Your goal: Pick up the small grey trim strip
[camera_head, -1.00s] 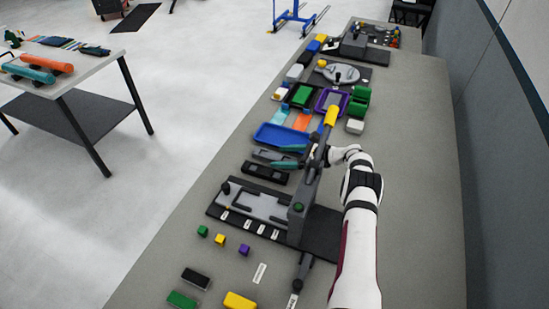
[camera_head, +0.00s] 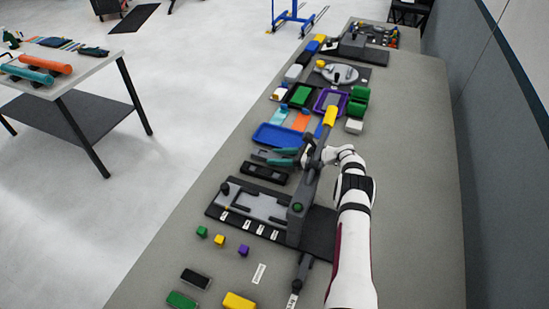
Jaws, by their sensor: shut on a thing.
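The fingers and the dark lever arm hide part of the strip and of my wrist. I cannot tell whether the strip is clear of the table.
A dark lever with a yellow handle (camera_head: 330,116) crosses close to my wrist and rises from a grey fixture plate (camera_head: 255,204). A blue tray (camera_head: 262,139) lies just beyond. Coloured blocks lie nearer the front, with bare table around them.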

